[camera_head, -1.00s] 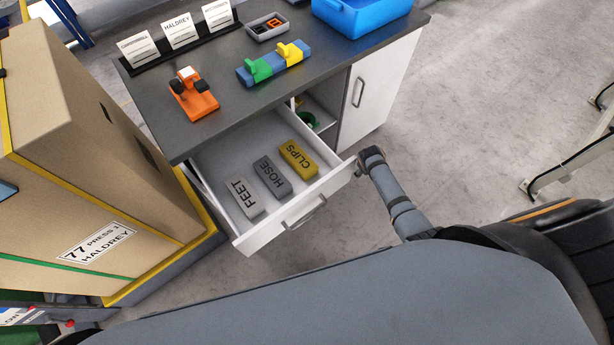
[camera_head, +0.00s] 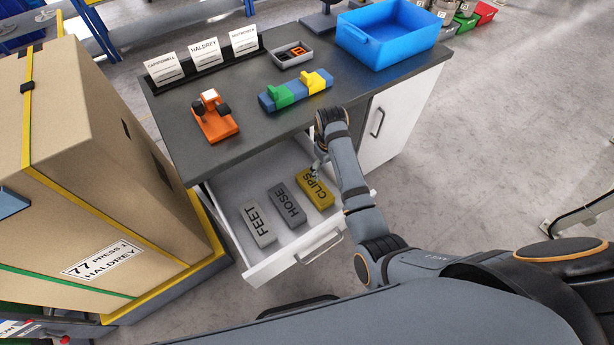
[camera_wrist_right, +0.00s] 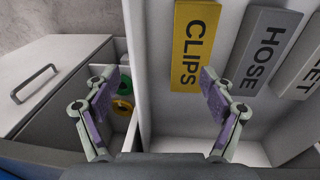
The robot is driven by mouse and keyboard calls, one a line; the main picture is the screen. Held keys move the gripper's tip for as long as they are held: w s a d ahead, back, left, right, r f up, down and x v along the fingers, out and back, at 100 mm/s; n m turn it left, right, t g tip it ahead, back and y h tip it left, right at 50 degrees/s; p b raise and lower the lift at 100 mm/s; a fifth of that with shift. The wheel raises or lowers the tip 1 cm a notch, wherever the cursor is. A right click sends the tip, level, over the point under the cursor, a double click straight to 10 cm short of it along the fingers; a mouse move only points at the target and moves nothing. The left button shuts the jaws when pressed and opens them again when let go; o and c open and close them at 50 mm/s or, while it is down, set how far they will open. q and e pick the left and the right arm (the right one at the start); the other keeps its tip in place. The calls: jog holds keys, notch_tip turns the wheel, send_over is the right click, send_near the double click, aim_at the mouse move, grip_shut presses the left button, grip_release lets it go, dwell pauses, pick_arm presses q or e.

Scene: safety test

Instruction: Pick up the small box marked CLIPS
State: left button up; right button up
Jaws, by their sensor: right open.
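The yellow box marked CLIPS (camera_head: 315,190) lies in the open white drawer (camera_head: 262,270), at the right end of a row of three boxes. It also shows in the right wrist view (camera_wrist_right: 194,45), ahead of the fingers. My right gripper (camera_head: 318,165) is above the drawer, just behind the CLIPS box and partly hidden by my own arm. In the right wrist view the right gripper (camera_wrist_right: 163,100) is open and empty, its two fingers spread wide. The fingers look apart from the box. My left gripper is not in view.
Grey boxes marked HOSE (camera_head: 287,205) and FEET (camera_head: 258,226) lie left of the CLIPS box. The dark counter (camera_head: 180,130) above holds an orange device (camera_head: 214,120), a blue-green-yellow block (camera_head: 296,90) and a blue bin (camera_head: 388,35). A carton (camera_head: 90,150) stands at the left.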

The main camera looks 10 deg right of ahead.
aim_at(315, 186)
jog(key=shift+g+y, duration=0.3)
jog(key=shift+y, duration=0.1)
jog(key=a, duration=0.4)
jog(key=shift+s+r, duration=0.3)
jog(key=shift+a+f, duration=0.1)
jog(key=shift+f, duration=0.15)
notch_tip(315, 186, down, 5)
jog(key=shift+r, duration=0.15)
notch_tip(315, 186, down, 6)
jog(key=shift+w+a+r+b, duration=0.1)
jog(key=shift+w+r+b, duration=0.1)
jog(key=shift+b, duration=0.1)
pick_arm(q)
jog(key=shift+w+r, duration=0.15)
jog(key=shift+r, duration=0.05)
pick_arm(e)
jog(key=shift+r, duration=0.1)
jog(key=c, duration=1.3)
jog(key=shift+c, duration=0.2)
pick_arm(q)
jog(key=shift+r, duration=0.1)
